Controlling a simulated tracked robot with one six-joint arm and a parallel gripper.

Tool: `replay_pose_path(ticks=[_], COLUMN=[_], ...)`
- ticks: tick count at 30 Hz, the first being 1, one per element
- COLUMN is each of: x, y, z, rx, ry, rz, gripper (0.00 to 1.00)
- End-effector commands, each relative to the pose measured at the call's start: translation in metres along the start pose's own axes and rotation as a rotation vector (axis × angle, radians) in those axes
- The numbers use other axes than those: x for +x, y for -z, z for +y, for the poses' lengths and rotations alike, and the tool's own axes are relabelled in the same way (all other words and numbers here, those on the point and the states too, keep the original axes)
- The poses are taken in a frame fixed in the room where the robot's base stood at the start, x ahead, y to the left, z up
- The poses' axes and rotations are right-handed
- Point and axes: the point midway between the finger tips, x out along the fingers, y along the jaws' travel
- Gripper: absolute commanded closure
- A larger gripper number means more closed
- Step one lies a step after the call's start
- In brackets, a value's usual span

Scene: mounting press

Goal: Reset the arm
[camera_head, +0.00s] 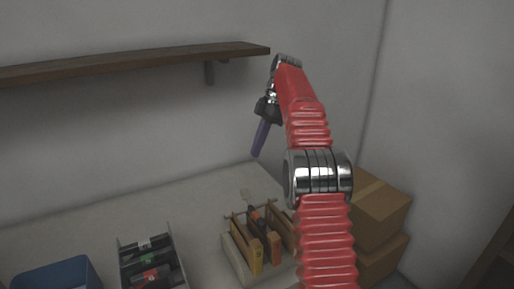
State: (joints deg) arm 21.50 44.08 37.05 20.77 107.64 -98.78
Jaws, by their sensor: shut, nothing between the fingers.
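My red arm rises through the right middle of the head view, with silver joints, and bends over at the top. My gripper (258,152) is at its end, a slim purple part pointing down and slightly left below a dark wrist. It is shut with nothing held. It hangs in the air in front of the back wall, above the bench and apart from the things on it. The fine shape of its fingers is too small to make out.
A wooden wall shelf (130,65) ends left of my arm's top. On the bench (200,205) stand a blue bin (55,275), a grey tray (122,262) of dark items and a wooden tool rack (236,250). Stacked cardboard boxes (385,205) stand right, partly behind my arm.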

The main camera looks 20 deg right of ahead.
Motion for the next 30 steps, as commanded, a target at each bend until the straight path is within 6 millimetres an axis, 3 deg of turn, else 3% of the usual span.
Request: replay_pose_path(ticks=[14, 30], x=[-0.005, -0.025], y=[0.011, 0.07], z=[-0.006, -0.07], rx=[0.038, 0.372], ry=[-0.013, -0.139], rz=[-0.012, -0.082], gripper=[1.0, 1.0])
